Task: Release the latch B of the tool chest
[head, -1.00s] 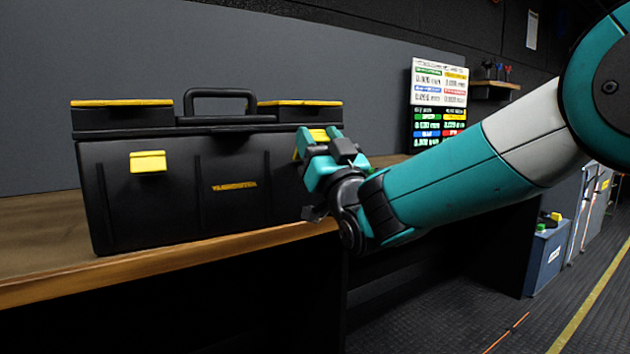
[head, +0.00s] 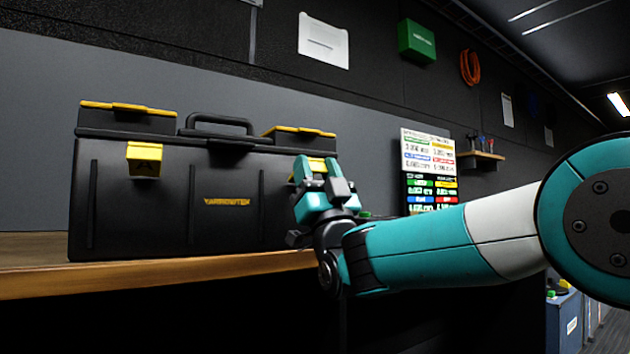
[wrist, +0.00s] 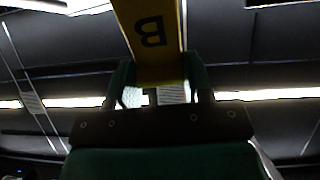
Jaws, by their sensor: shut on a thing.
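The black tool chest (head: 200,205) stands closed on a wooden bench, with its handle (head: 218,124) on top. A yellow latch at its front left (head: 145,157) hangs clear of my gripper. The yellow latch B (head: 316,164) is at the chest's front right, partly hidden behind my gripper (head: 314,178). In the wrist view, latch B (wrist: 152,58) shows its letter upside down, with its lower end between my two fingers (wrist: 158,88). My gripper is shut on latch B. Whether the latch is lifted off its catch cannot be told.
The wooden bench (head: 150,276) runs under the chest, its front edge just below my gripper. A board of coloured labels (head: 430,165) and a small shelf (head: 483,155) are behind at the right. A blue box (head: 565,325) stands low right.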

